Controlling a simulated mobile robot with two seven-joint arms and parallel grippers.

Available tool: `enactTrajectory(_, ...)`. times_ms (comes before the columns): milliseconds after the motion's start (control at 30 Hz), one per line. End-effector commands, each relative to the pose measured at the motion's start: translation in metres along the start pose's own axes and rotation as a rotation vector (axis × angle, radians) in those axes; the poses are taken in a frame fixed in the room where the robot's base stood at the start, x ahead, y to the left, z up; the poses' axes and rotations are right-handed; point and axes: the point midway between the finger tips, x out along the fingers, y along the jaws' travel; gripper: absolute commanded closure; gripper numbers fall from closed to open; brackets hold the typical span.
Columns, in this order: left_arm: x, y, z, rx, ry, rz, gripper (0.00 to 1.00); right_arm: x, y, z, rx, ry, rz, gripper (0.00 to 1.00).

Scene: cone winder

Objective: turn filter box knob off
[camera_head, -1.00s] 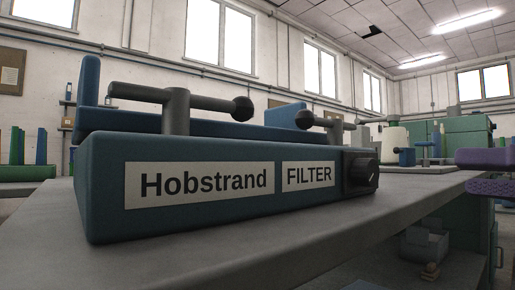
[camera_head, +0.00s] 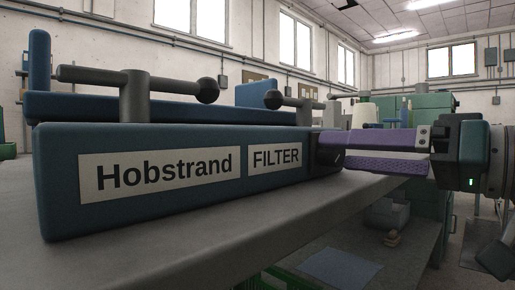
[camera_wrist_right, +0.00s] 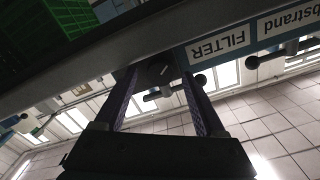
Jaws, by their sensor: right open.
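The blue filter box (camera_head: 160,200) lies on the grey bench with "Hobstrand" and "FILTER" labels on its front. Its dark knob (camera_head: 326,152) is at the right end of the front, partly covered by the purple fingers in the head view. My right gripper (camera_head: 347,149) comes in from the right, open, with its fingertips at the knob. In the right wrist view the knob (camera_wrist_right: 159,71) shows between the two spread fingertips (camera_wrist_right: 159,67). Contact cannot be told, and the knob's mark is hard to read. My left gripper is not in view.
Grey handles with dark ball ends (camera_head: 208,90) stand above the box, close over the knob side. The bench top (camera_head: 230,232) is clear in front of the box. Green machines (camera_head: 425,108) stand behind. A green crate (camera_wrist_right: 55,28) shows in the wrist view.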

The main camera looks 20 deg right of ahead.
Motion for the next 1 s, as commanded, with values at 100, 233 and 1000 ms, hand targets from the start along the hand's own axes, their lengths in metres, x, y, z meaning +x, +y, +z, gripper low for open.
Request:
enactTrajectory(100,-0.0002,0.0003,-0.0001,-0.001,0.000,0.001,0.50,0.0024,0.0000,-0.0001,0.000,0.000,0.000,0.28)
enactTrajectory(233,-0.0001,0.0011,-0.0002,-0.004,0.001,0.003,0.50,0.0026,0.0000,0.0001,0.000,0.000,0.000,0.28)
enactTrajectory(1000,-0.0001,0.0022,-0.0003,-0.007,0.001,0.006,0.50,0.0023,0.0002,0.0002,0.000,0.000,0.001,1.00)
